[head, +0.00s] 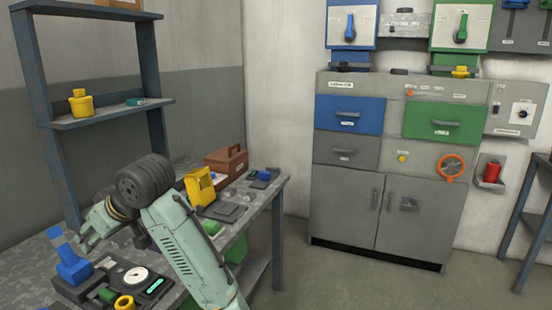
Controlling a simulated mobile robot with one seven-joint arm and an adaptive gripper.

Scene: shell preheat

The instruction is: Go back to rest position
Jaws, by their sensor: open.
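My gripper (91,233) is at the left of the head view, above the workbench (276,187). Its fingers are apart and I see nothing held between them. A blue upright part (72,262) stands on the bench close to the fingertips. I cannot tell whether they touch. My pale green arm reaches in from the bottom of the picture and bends at a dark wrist joint. It hides the middle of the bench.
A dial gauge (135,277), a yellow ring (124,303), a yellow holder (199,187) and a brown toolbox (226,160) sit on the bench. A blue-grey shelf (110,117) rises behind. A grey cabinet (342,206) stands at the back right. Open floor lies before it.

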